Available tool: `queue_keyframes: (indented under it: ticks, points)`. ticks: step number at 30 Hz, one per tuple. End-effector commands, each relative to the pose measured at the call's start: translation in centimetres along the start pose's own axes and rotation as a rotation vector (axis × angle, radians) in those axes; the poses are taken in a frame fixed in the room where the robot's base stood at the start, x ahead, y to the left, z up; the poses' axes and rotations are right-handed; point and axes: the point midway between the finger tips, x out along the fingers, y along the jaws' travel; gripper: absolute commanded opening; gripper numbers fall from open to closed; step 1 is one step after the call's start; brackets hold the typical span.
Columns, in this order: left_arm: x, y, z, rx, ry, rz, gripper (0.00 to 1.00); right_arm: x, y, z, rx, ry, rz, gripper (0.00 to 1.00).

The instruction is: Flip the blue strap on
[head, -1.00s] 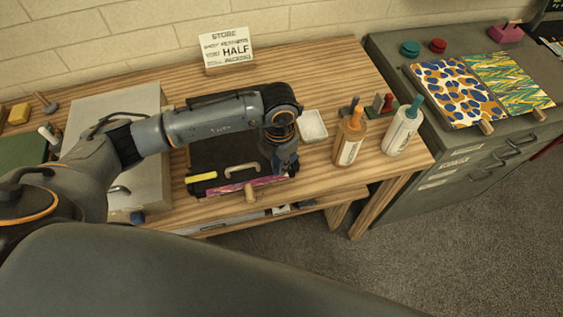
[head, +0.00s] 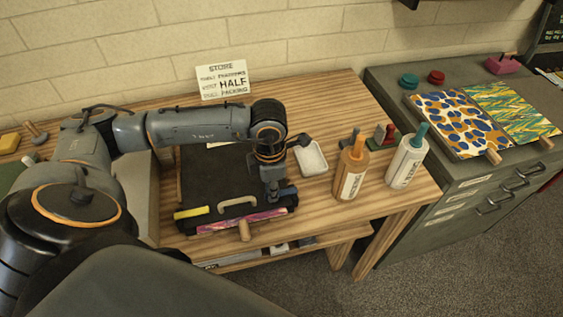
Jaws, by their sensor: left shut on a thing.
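A flat dark case (head: 215,172) lies on the wooden table, with a tan handle (head: 237,203) at its front. A yellow strap (head: 191,212) is at its front left. The blue strap (head: 288,191) shows only in part at the front right corner. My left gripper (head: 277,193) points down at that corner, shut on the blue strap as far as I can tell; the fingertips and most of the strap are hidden. My right gripper is out of view.
Marbled paper (head: 240,220) and a wooden peg (head: 244,231) show at the case's front edge. A white tray (head: 312,158), an orange bottle (head: 351,168) and a white bottle (head: 406,160) stand to the right. A sign (head: 222,80) is at the back.

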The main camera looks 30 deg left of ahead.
Motion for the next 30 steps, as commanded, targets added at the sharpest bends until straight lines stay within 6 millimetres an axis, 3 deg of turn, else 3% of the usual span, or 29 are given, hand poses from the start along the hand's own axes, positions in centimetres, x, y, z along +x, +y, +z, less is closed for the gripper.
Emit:
queue_keyframes:
  ticks: [12, 13, 16, 25, 30]
  points:
    - [0.0, 0.0, -0.2, 0.007, 0.000, -0.001, 0.00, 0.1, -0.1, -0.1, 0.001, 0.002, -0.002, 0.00]
    - [0.0, 0.0, -0.2, 0.007, 0.000, -0.001, 0.22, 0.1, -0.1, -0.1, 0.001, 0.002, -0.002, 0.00]
    - [0.0, 0.0, -0.2, 0.006, 0.000, 0.000, 0.40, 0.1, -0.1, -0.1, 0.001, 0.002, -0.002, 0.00]
    - [-0.1, 0.1, -0.1, 0.005, -0.001, 0.000, 0.40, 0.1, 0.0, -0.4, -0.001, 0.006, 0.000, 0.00]
    - [-1.9, 0.1, 0.0, 0.006, -0.005, 0.002, 0.40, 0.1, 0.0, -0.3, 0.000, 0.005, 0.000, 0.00]
